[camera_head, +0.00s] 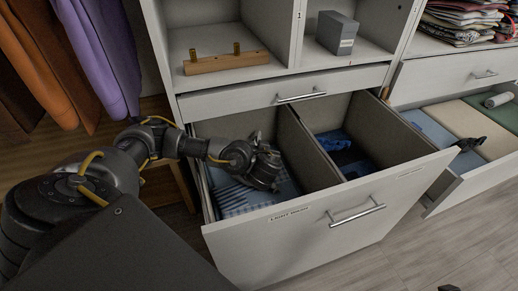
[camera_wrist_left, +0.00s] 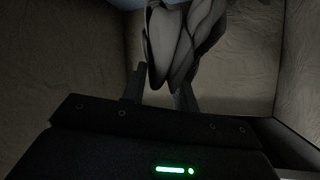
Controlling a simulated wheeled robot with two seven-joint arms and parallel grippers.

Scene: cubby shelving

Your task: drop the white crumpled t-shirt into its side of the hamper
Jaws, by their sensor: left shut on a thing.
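The hamper is a pulled-out drawer (camera_head: 290,240) split by a divider into two compartments. The label on its left front reads "LIGHT" and more that is too small to read. My left gripper (camera_head: 265,172) is down in the left compartment, near its front wall. It is shut on the white t-shirt, which hangs as pale folded cloth between the fingers in the left wrist view (camera_wrist_left: 178,42). The gripper hides the shirt in the head view. Striped and plain light blue cloth (camera_head: 240,198) lies below it. Dark blue cloth (camera_head: 340,145) lies in the right compartment.
Another open drawer (camera_head: 470,125) with folded clothes stands to the right. A small dark object (camera_head: 468,145), unclear to me, is near the hamper's right corner. A wooden peg rail (camera_head: 226,63) and a grey box (camera_head: 336,32) sit on shelves above. Clothes (camera_head: 100,45) hang at left.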

